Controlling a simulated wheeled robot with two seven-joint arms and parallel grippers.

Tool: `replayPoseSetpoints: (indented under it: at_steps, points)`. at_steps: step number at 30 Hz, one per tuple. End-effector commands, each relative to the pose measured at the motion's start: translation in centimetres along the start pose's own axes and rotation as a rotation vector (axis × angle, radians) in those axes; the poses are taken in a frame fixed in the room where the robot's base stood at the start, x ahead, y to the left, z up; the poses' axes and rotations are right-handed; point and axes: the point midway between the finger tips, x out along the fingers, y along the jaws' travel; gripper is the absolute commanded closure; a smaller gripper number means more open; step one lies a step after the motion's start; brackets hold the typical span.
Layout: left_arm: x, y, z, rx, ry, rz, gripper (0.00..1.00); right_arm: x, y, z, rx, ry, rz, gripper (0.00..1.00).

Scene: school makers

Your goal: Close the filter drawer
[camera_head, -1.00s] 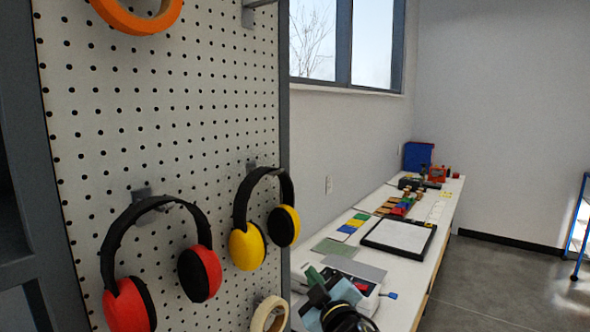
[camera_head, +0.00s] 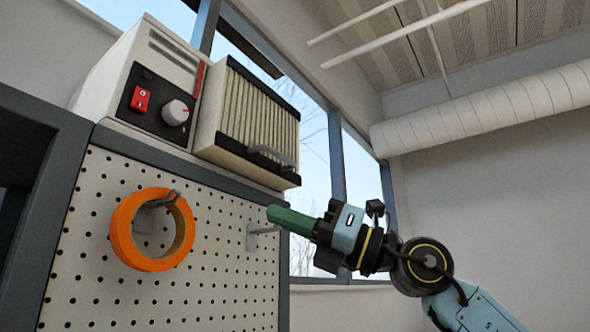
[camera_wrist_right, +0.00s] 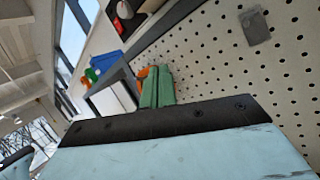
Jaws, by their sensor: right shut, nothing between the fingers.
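The filter drawer (camera_head: 252,112) is a box with a pleated cream filter, dark edges and a grey bar handle (camera_head: 271,158). It sticks out from the right side of a white machine (camera_head: 151,82) on top of the pegboard cabinet. My right gripper (camera_head: 271,214) has green fingers, shut and empty, pointing left. In the head view it is below the drawer's handle, apart from it, near a pegboard hook. The shut fingers also show in the right wrist view (camera_wrist_right: 157,88). My left gripper is not in view.
An orange tape roll (camera_head: 152,229) hangs on the pegboard (camera_head: 215,270), left of my right gripper. A window (camera_head: 358,175) and wall stand behind. The space right of the drawer looks clear.

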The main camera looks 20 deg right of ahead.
Motion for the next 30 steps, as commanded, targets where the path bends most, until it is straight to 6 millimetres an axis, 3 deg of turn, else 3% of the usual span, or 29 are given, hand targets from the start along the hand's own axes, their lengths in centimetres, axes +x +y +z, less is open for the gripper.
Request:
replayPoseSetpoints:
  at_steps: [1, 6, 12, 16, 20, 30]
  points:
    - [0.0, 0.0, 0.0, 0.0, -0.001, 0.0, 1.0, -0.5, 0.9, 2.4, -0.093, 0.029, -0.049, 1.0]
    - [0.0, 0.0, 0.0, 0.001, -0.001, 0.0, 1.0, -3.1, 2.6, 8.6, -0.313, 0.109, -0.246, 1.0]
    - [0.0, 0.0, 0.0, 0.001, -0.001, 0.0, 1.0, -6.4, 4.0, 13.3, -0.428, 0.135, -0.418, 1.0]
    - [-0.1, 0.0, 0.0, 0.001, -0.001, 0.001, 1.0, -7.2, 4.2, 14.5, -0.449, 0.138, -0.461, 1.0]
    - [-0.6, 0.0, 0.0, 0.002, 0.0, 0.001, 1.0, -6.2, 3.7, 14.6, -0.451, 0.142, -0.467, 1.0]
    - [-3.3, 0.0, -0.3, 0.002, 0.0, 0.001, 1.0, 0.1, 0.7, 14.5, -0.45, 0.142, -0.462, 1.0]
